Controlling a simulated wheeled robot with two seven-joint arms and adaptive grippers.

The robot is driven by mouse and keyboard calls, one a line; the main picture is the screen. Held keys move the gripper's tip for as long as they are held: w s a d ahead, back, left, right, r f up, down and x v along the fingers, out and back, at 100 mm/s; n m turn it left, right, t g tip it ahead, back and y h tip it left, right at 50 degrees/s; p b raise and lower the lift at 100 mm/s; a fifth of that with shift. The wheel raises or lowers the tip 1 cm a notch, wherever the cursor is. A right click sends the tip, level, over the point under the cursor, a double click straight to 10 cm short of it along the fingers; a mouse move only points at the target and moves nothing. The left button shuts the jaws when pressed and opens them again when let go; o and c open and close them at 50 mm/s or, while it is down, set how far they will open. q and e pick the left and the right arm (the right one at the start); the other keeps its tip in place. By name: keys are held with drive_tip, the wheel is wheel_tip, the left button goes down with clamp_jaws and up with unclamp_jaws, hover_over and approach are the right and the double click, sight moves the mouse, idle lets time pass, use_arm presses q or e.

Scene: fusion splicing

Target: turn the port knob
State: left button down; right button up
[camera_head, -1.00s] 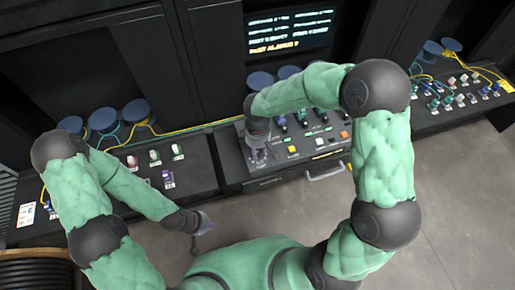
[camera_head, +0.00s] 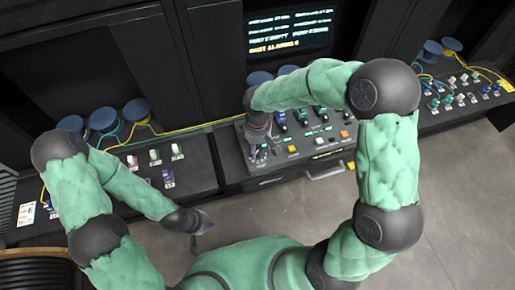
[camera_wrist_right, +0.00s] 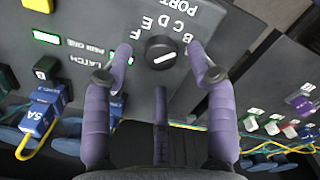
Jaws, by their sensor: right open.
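The port knob (camera_wrist_right: 161,53) is a round black dial with a white pointer line. It sits on the grey panel beside the letters B to F and the word PORT in the right wrist view. My right gripper (camera_wrist_right: 160,64) is open, with one purple finger on each side of the knob and visible gaps between. In the head view my right gripper (camera_head: 257,150) is over the left part of the console, where it hides the knob. My left gripper (camera_head: 200,222) hangs low over the floor, away from the console; its fingers are too small to read.
A blue plug marked 5A (camera_wrist_right: 42,112) with a yellow cable stands near the panel in the right wrist view. A screen (camera_head: 290,30) is behind the console. Side benches (camera_head: 190,165) hold small coloured connectors. The floor in front is clear.

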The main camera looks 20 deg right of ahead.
sight(257, 151)
wheel_tip(257, 151, up, 10)
idle(0.4)
drive_tip(key=shift+f, duration=0.1)
